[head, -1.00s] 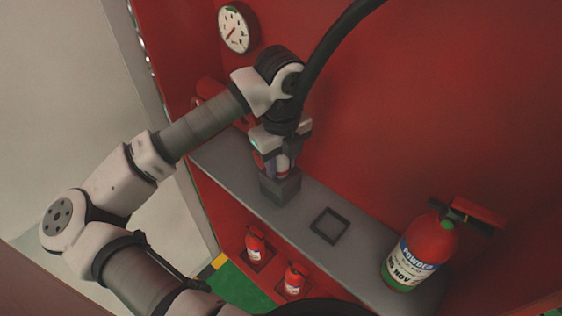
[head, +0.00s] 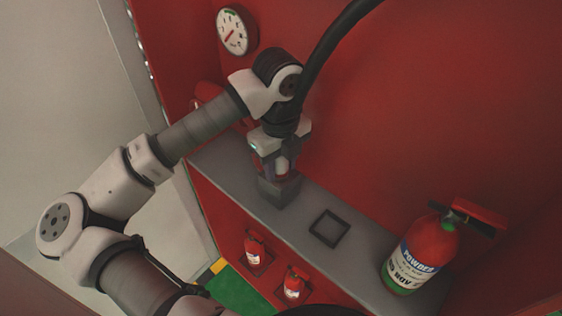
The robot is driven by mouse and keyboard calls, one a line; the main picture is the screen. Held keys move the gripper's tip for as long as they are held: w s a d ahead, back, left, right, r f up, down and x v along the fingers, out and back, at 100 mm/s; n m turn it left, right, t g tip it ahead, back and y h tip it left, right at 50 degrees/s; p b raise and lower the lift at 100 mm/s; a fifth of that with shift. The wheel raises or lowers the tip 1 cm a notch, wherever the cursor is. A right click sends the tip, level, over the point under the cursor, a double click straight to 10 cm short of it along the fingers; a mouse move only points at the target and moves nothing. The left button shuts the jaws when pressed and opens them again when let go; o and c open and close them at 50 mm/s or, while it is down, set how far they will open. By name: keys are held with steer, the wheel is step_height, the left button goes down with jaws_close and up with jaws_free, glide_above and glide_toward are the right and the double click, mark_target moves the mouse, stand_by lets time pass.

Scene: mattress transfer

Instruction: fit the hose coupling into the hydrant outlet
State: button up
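My gripper (head: 277,172) points down at the far left part of a grey shelf, over a small dark grey box-shaped holder (head: 279,193). A small pale and red item (head: 283,164) shows between the fingers, just above or inside the holder. The fingers hide most of it, so I cannot tell whether they grip it or how deep it sits. No hose coupling or hydrant outlet can be clearly made out.
The grey shelf (head: 365,258) runs along a red wall. An empty dark square frame (head: 329,229) lies right of the holder. A large red extinguisher (head: 422,258) stands farther right. Small extinguishers (head: 254,250) (head: 293,284) sit below. A round gauge (head: 234,32) hangs above.

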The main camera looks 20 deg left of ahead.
steer(key=shift+s+r+g+p, duration=0.2)
steer(key=shift+g+p, duration=0.1)
steer(key=shift+p, duration=0.55)
step_height(320, 180, up, 12)
steer(key=shift+w+f+b, duration=0.1)
steer(key=shift+w+b, duration=0.05)
steer(key=shift+b, duration=1)
